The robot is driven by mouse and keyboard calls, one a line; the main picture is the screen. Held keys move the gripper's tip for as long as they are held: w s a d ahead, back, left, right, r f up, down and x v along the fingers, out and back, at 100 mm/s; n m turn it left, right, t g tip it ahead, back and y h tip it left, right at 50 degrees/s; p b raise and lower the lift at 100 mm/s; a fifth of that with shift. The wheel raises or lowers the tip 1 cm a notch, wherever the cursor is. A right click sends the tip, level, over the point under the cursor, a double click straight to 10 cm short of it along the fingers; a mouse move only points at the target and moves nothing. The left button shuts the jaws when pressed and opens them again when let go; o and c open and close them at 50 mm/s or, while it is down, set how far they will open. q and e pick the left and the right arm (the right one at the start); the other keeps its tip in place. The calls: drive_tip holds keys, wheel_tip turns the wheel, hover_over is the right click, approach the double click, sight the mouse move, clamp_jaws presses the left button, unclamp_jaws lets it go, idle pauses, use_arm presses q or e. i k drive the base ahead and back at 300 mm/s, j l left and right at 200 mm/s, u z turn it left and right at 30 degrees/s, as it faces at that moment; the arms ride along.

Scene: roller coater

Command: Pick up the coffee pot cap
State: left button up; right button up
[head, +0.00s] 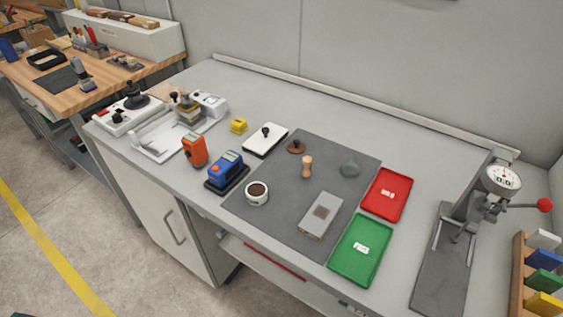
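I cannot make out a coffee pot or a cap that is plainly its own. Small pieces on the grey mat (285,215) include a brown disc with a dark knob (297,147), a wooden-handled piece (307,167), a grey rounded piece (350,166) and a white round cup with a dark brown top (257,193). A flat grey block (321,214) also lies there. Neither of my grippers shows in the head view.
A red tray (376,208) and a green tray (347,262) lie right of the mat. A gauge press (502,179) stands at the right. Blue (225,168) and orange (194,149) devices stand left. The bench's back strip is clear.

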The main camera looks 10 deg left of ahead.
sight(296, 147)
drive_tip(key=j+z, duration=0.8)
drive_tip(key=k+j+z, duration=0.1)
drive_tip(key=j+z, duration=0.3)
